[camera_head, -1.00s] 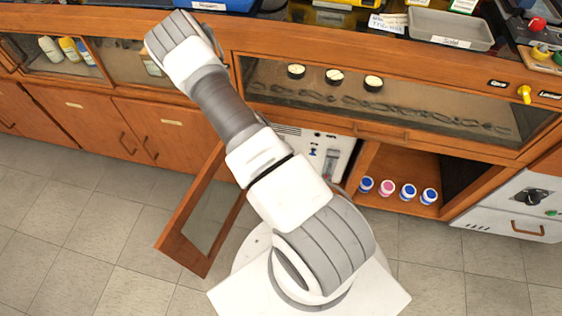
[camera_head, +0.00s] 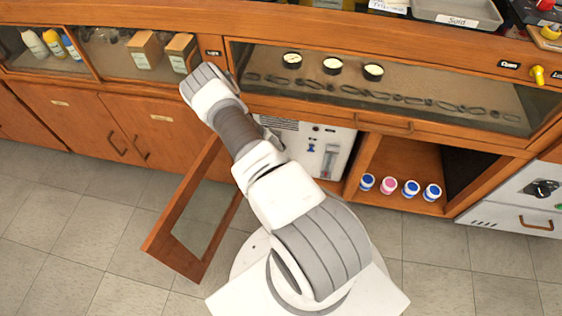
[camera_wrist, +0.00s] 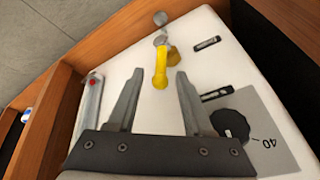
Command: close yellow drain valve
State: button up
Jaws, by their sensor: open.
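The yellow drain valve handle (camera_wrist: 161,66) shows in the wrist view on the white front panel of a unit, beside a grey metal spout or knob. My gripper (camera_wrist: 159,75) is open, its two grey fingers pointing at the panel. The handle's near end lies between the fingertips in the picture, with a gap on both sides; I cannot tell the depth. In the head view the white unit (camera_head: 338,140) stands in the open cabinet bay. My arm hides my gripper and the valve there.
A wooden cabinet door (camera_head: 165,237) hangs open at left. Wooden frame edges border the panel in the wrist view, and a black dial (camera_wrist: 230,124) sits at its lower right. Several small jars (camera_head: 388,185) stand in the right bay. A yellow knob (camera_head: 538,75) is on the bench front.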

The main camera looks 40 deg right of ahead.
jog(key=shift+x, duration=1.05)
grip_shut()
dwell(0.7)
